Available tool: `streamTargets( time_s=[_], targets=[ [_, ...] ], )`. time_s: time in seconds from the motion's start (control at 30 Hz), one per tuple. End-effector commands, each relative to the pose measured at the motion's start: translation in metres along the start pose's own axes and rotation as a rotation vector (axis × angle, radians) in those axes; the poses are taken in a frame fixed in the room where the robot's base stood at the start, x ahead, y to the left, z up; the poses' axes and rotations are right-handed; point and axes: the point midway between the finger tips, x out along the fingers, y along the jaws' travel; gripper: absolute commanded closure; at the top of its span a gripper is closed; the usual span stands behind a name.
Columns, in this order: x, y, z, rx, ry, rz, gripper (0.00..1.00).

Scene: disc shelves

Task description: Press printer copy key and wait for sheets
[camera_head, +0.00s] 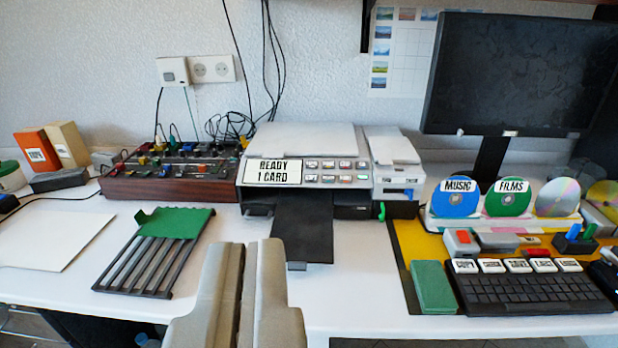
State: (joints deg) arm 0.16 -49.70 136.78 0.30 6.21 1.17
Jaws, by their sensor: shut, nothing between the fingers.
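The printer (305,140) stands at the back middle of the desk, white on top with a dark lower part. Its display (273,171) reads "READY 1 CARD". Right of the display is a panel of several small keys (335,172) in two rows; their labels are too small to read. A black output tray (303,228) juts forward from the printer, and no sheets show on it. My gripper (251,246) is at the bottom middle, in front of the tray, with its two beige fingers shut and empty. It is apart from the printer.
A dark rack with a green top (174,222) lies left of the tray. A keyboard (530,290), a green block (433,287) and discs marked MUSIC (456,199) and FILMS (507,199) are at the right. White desk (355,265) is clear right of the tray.

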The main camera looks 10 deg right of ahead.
Motion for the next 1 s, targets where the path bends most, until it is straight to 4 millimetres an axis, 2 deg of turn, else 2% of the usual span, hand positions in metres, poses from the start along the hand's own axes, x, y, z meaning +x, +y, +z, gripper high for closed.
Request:
streamTargets(
  time_s=[0.5,1.0],
  targets=[
    [0.112,0.009,-0.003,0.184,-0.054,0.026,1.0],
    [0.229,0.024,0.019,0.369,-0.1,0.068,1.0]
  ],
)
